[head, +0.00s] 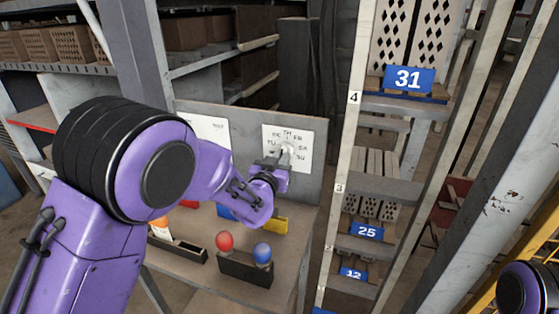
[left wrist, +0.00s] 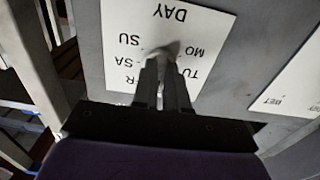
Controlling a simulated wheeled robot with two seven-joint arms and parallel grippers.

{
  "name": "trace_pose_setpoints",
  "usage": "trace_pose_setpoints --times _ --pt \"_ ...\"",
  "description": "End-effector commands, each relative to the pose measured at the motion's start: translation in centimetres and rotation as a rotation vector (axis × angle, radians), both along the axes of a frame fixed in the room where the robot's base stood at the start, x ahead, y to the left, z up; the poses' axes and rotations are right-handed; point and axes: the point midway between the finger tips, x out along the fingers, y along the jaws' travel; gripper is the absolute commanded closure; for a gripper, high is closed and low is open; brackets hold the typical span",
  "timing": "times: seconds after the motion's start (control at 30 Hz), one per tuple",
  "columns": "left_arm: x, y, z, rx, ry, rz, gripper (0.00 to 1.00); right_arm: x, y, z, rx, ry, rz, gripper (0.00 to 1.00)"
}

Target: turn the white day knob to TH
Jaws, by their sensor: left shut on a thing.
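The white day knob (head: 288,147) sits in the middle of a white card (head: 302,136) on the upright grey panel. Letters ring it, with TH at the top of the card. My left gripper (head: 282,157) is shut on the knob, coming from below and in front. In the left wrist view the card (left wrist: 215,28) appears upside down, with DAY, SU, MO, SA and TU readable. The knob (left wrist: 169,48) shows pale between the dark fingertips there. The fingers cover much of it, so I cannot tell which day it points to. My right gripper is out of view.
A second white card (head: 213,132) is on the panel, partly behind my left arm. Red (head: 225,241) and blue (head: 262,252) balls stand in a dark holder on the shelf below. A yellow bin (head: 275,224) is under the gripper. A rack post (head: 345,150) stands right of the panel.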

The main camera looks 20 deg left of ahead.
Motion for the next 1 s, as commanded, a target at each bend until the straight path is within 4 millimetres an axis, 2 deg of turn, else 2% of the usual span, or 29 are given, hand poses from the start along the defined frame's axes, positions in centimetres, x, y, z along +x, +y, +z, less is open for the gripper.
trace_pose_setpoints --times 0.47,0.5,0.53,0.57,0.87,1.0 --pt "0.0 0.0 0.0 0.011 0.001 0.000 1.00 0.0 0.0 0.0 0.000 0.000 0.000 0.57" --pt "0.0 0.0 0.0 0.011 0.001 0.000 0.74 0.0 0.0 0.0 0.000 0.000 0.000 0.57" --pt "0.0 0.0 0.0 0.011 0.001 0.000 0.65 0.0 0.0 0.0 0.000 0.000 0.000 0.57" --pt "0.0 0.0 0.0 0.011 0.001 0.000 0.62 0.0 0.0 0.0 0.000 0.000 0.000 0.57" --pt "-0.3 0.0 0.0 0.010 0.000 0.000 0.62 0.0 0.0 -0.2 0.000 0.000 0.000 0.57" --pt "-2.6 0.1 -0.2 0.012 0.001 0.000 0.62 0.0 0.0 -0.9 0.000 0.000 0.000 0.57"
